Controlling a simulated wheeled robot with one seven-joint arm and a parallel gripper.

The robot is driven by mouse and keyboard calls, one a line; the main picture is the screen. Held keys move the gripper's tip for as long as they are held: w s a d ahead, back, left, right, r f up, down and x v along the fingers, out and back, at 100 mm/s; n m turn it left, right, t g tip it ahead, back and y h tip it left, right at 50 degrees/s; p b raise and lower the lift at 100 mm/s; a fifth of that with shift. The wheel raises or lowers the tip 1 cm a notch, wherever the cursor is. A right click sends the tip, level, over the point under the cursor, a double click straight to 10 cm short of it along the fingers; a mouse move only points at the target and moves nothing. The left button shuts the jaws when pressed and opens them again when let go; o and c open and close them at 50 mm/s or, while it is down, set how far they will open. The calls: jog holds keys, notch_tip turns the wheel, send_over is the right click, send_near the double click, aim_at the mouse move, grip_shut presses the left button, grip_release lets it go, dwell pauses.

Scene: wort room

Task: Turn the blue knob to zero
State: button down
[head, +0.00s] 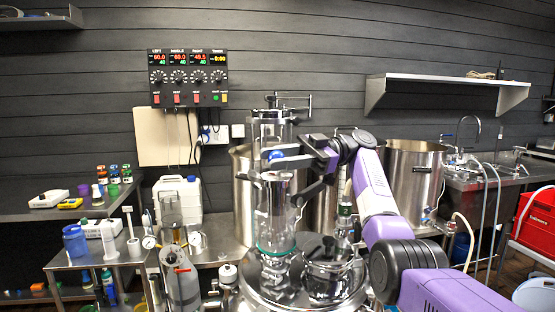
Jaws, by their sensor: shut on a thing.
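The blue knob (275,156) shows as a small bright blue spot in front of the tall clear glass column (272,205). My gripper (280,157) reaches in from the right at the end of my purple and black arm. It is shut on the blue knob, with its fingers around it. The fingers partly hide the knob. Any scale or zero mark on the knob is too small to make out or hidden.
The glass column stands on a steel vessel lid (265,290) below my arm. Large steel pots stand behind, one at right (412,175). A control panel (188,78) hangs on the wall. A white jerrycan (178,200) stands left of the column. A wall shelf (445,80) is upper right.

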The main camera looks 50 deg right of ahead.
jog(key=c, duration=1)
grip_release()
jog(key=shift+a+f, duration=0.1)
jog(key=shift+f, duration=0.05)
jog(key=v, duration=0.5)
jog(key=shift+v, duration=1.4)
